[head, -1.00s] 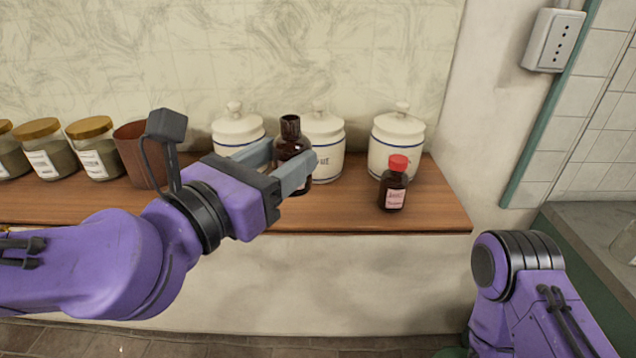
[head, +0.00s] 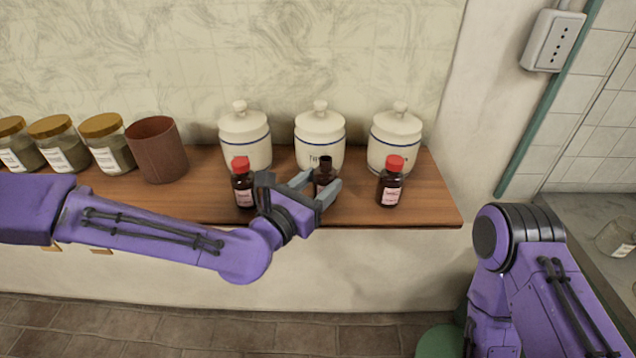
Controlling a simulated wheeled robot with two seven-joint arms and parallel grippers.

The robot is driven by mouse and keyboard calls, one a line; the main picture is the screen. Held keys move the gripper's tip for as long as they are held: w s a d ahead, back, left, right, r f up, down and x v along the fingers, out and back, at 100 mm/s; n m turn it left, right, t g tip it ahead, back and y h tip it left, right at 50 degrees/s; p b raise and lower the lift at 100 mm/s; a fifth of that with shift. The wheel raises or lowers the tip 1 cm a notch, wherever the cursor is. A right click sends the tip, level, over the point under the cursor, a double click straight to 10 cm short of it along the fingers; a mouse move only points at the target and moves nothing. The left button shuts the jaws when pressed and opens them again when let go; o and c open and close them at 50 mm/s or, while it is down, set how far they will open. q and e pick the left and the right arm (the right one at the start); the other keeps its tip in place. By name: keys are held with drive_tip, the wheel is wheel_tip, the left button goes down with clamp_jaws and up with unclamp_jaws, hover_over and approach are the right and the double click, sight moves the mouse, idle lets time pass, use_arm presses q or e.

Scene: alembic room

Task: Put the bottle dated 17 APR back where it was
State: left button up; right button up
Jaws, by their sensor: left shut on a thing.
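My left gripper (head: 323,186) is shut on a dark brown bottle with no cap (head: 325,168). The bottle is upright between two red-capped bottles, in front of the middle white jar. I cannot tell whether its base touches the wooden shelf (head: 425,205). One red-capped brown bottle (head: 244,190) stands to its left, close to my gripper, and another (head: 391,188) stands to its right. Both have pale labels, but the dates are too small to read. The held bottle's label is hidden. My right arm is at the lower right; its gripper is out of view.
Three white lidded jars, left (head: 246,140), middle (head: 319,128) and right (head: 395,138), stand along the wall. A brown cup (head: 157,150) and several gold-lidded glass jars (head: 108,145) stand farther left. The shelf's right end is clear.

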use_arm(q)
drive_tip(key=shift+s, duration=0.1)
drive_tip(key=o, duration=0.7)
drive_tip(key=shift+f, duration=0.15)
drive_tip(key=o, duration=0.4)
drive_tip(key=shift+o, duration=0.2)
drive_tip(key=shift+r, duration=0.35)
drive_tip(key=b+v, duration=0.1)
drive_tip(key=v, duration=0.4)
drive_tip(key=shift+s+a+f+b, duration=0.1)
drive_tip(key=shift+a+f+b, duration=0.05)
drive_tip(key=shift+f+b, duration=0.15)
drive_tip(key=p, duration=1.2)
approach(318, 185)
drive_tip(key=v, duration=0.2)
